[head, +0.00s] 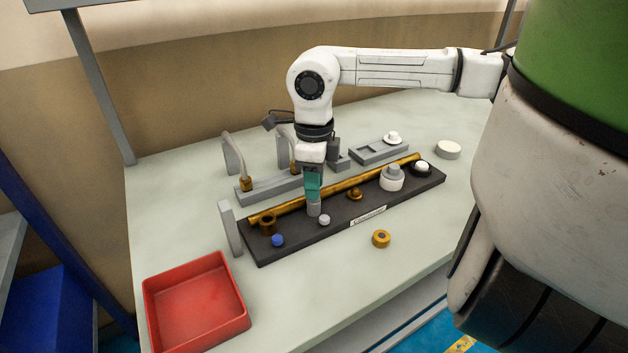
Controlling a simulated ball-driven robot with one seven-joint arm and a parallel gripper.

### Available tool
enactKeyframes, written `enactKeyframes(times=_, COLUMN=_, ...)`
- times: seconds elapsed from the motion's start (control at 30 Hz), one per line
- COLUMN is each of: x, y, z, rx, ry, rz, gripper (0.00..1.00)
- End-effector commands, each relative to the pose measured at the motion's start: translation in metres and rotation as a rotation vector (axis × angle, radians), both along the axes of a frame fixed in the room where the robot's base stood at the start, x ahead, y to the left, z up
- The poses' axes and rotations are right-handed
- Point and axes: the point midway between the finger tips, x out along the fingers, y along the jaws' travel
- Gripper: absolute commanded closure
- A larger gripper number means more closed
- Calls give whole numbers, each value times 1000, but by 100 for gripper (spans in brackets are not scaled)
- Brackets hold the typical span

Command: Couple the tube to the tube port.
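My gripper (313,200) points straight down over the dark board (290,238), with its teal fingers at a light grey cylindrical piece. I cannot tell whether the fingers are closed on that piece or only around it. Two pale curved tubes with brass ends, a left tube (238,160) and a right tube (284,140), stand at a grey rack (262,190) behind the board. A brass pipe (345,184) runs along the board, with a brass socket (267,222) near its left end. Which fitting is the tube port is not clear.
The board also carries a blue knob (277,240), a small grey knob (324,220) and a white-grey round fitting (392,179). A brass ring (381,239) lies in front. A red tray (195,305) sits front left; a grey holder (375,152) stands behind. The front table area is mostly clear.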

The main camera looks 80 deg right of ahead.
Motion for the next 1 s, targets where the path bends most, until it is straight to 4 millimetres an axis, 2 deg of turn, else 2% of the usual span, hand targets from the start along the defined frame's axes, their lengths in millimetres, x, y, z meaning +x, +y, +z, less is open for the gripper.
enactKeyframes(times=0.03, x=0, y=0, z=0, rx=0, ry=0, rz=0, gripper=66)
enactKeyframes(times=0.1, x=0, y=0, z=0, rx=0, ry=0, rz=0, gripper=59)
enactKeyframes(times=0.37, x=0, y=0, z=1, rx=0, ry=0, rz=0, gripper=59)
enactKeyframes(times=0.47, x=0, y=-1, z=7, rx=-2, ry=-1, rz=0, gripper=59)
enactKeyframes(times=0.57, x=0, y=-1, z=21, rx=-4, ry=0, rz=0, gripper=59)
enactKeyframes(times=0.8, x=0, y=-1, z=68, rx=-4, ry=0, rz=-1, gripper=59)
enactKeyframes(times=1.0, x=0, y=-1, z=97, rx=-2, ry=1, rz=-1, gripper=59)
